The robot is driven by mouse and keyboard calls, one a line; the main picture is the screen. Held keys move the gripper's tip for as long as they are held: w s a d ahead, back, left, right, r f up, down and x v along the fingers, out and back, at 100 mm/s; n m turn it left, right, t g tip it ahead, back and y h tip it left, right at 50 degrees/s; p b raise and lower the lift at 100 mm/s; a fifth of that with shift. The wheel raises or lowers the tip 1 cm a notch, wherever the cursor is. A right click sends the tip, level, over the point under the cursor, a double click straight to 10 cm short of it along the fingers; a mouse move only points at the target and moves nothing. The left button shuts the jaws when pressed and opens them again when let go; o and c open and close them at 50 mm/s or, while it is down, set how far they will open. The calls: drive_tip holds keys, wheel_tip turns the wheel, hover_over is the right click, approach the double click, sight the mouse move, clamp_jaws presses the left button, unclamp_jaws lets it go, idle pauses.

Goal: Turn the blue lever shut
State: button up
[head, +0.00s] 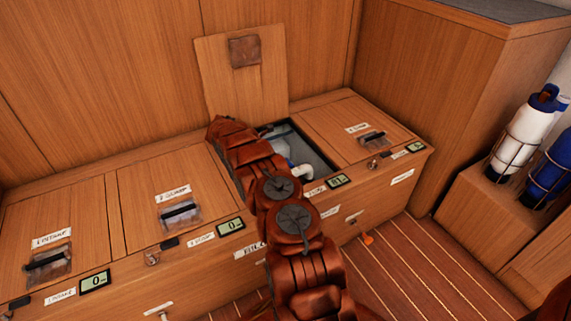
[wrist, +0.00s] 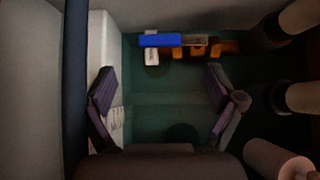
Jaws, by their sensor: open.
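The blue lever (wrist: 160,40) is a short blue bar at the top middle of the wrist view, lying crosswise. A grey piece (wrist: 195,40) adjoins its right end, and orange parts and a white block show just below. My gripper (wrist: 160,88) is inside the open compartment, its two dark fingers spread apart with nothing between them. The lever lies beyond the fingertips, apart from them. In the head view, my arm reaches into the open compartment (head: 318,157) and hides the lever and gripper.
A raised lid (head: 240,85) leans against the back panel. A white pipe (head: 299,171) runs inside the compartment. In the wrist view, pale rounded fittings (wrist: 300,97) crowd the right side and a pale wall (wrist: 100,45) stands left. Closed labelled lids (head: 180,200) flank the opening.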

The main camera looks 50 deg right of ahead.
sight(289, 162)
drive_tip(key=b+x, duration=0.2)
drive_tip(key=x, duration=0.4)
drive_tip(key=shift+d+f, duration=0.1)
drive_tip(key=shift+f, duration=0.15)
drive_tip(key=shift+s+d+f+b, duration=0.15)
drive_tip(key=shift+d+f+b, duration=0.2)
drive_tip(key=shift+d, duration=0.1)
drive_tip(key=shift+r, duration=0.1)
drive_tip(key=c, duration=1.7)
